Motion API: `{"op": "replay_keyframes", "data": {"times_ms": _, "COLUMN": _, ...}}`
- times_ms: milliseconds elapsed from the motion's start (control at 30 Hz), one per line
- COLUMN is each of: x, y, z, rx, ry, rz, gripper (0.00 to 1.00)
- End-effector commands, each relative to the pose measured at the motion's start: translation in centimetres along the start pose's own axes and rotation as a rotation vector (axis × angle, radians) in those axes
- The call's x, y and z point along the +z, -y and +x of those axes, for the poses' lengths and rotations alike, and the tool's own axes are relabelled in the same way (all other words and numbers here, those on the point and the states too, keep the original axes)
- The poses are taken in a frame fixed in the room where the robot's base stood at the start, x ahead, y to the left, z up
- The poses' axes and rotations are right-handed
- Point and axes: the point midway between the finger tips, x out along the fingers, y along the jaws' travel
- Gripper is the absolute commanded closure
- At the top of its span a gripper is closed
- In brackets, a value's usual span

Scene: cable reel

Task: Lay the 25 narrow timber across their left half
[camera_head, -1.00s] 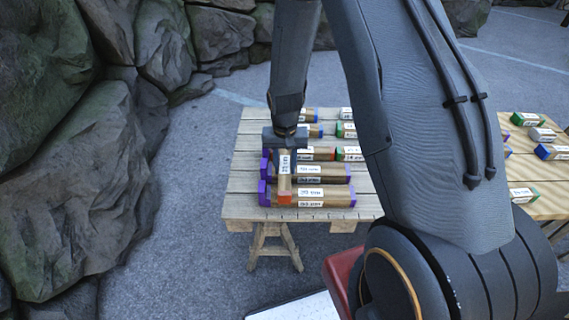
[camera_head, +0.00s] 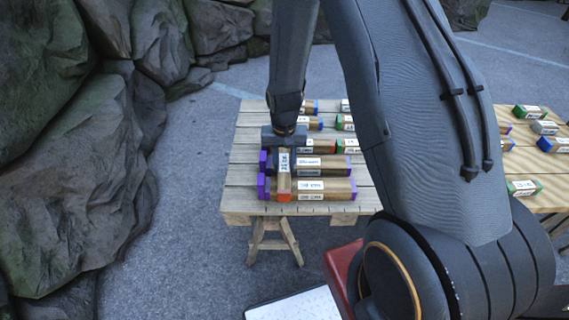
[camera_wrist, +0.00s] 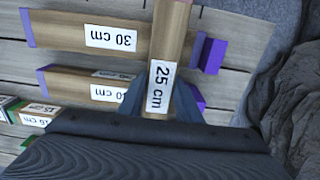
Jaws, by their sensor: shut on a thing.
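My gripper (camera_head: 285,150) points down and is shut on a narrow 25 cm timber (camera_head: 284,180) with an orange-red end. The timber lies crosswise over the left part of two 30 cm timbers with purple ends, the front one (camera_head: 322,189) and the rear one (camera_head: 325,166). Whether it touches them is hard to tell. In the wrist view, the fingers (camera_wrist: 160,103) straddle the 25 cm timber (camera_wrist: 172,30) by its label. The 30 cm timbers (camera_wrist: 120,36) pass beneath it, their purple ends to the right.
Several shorter labelled timbers, such as a green-ended one (camera_head: 345,124), lie farther back on the plank table (camera_head: 245,145). A second table (camera_head: 550,200) with more blocks stands at the right. Rocks (camera_head: 75,150) rise at the left. A red object (camera_head: 340,268) is near the front.

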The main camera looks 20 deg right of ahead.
Motion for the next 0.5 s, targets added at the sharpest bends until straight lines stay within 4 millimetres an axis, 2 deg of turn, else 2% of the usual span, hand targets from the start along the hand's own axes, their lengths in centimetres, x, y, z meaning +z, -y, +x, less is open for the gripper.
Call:
{"op": "replay_keyframes", "data": {"times_ms": 433, "x": -0.03, "y": 0.00, "z": 0.64, "rx": 0.000, "ry": 0.000, "rz": 0.000, "gripper": 0.96}}
{"op": "replay_keyframes", "data": {"times_ms": 467, "x": -0.03, "y": 0.00, "z": 0.61, "rx": 0.000, "ry": 0.000, "rz": 0.000, "gripper": 0.64}}
{"op": "replay_keyframes", "data": {"times_ms": 500, "x": -0.03, "y": 0.00, "z": 0.59, "rx": 0.000, "ry": 0.000, "rz": 0.000, "gripper": 0.57}}
